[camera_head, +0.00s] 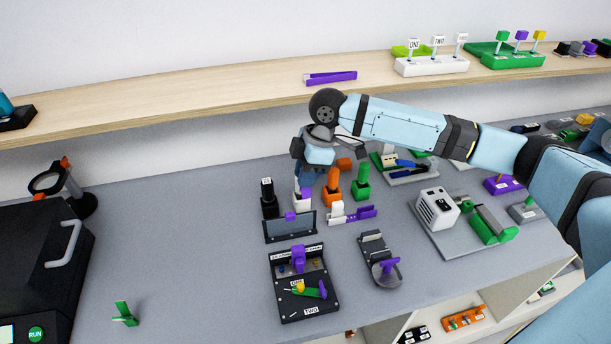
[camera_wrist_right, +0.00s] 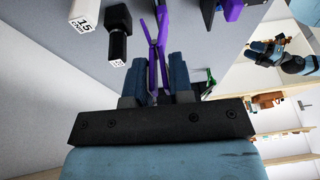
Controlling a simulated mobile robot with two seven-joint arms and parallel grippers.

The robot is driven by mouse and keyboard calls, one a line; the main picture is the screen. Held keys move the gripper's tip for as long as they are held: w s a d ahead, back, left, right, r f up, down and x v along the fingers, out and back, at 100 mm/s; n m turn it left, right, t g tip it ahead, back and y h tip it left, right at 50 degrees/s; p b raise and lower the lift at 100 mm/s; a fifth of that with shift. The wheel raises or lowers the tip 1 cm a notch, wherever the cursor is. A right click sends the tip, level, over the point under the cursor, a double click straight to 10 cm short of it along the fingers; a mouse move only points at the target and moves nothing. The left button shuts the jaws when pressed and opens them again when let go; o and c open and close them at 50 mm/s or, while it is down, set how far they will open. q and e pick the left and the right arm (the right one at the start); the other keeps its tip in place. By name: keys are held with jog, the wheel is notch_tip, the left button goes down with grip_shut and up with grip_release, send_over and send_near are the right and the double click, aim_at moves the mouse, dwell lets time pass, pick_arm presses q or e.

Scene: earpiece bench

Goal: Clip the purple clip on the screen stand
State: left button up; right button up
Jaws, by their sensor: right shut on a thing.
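My right gripper (camera_wrist_right: 160,80) is shut on a purple clip (camera_wrist_right: 158,45), a long narrow two-armed piece that sticks out past the fingertips. In the head view the right gripper (camera_head: 313,160) hangs above the back of the bench, its fingertips hard to make out. A purple patch below it, above a white block, may be the clip, but I cannot tell for sure. The screen stand (camera_head: 290,228) is a dark-framed upright panel in front of and below the gripper, with a small purple piece at its top edge. The left gripper is not in view.
A black bottle-like piece (camera_head: 268,197), an orange one (camera_head: 333,187) and a green one (camera_head: 362,183) stand close around the gripper. A black board (camera_head: 290,312) lies in front of the stand. A green clip (camera_head: 124,314) lies at front left, with free bench around it. A shelf (camera_head: 200,100) runs behind.

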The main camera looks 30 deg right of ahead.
dwell(0.3)
jog(key=shift+f+p, duration=0.45)
jog(key=shift+f, duration=0.4)
notch_tip(320, 180, down, 6)
jog(key=b, duration=0.1)
dwell(0.4)
dwell(0.5)
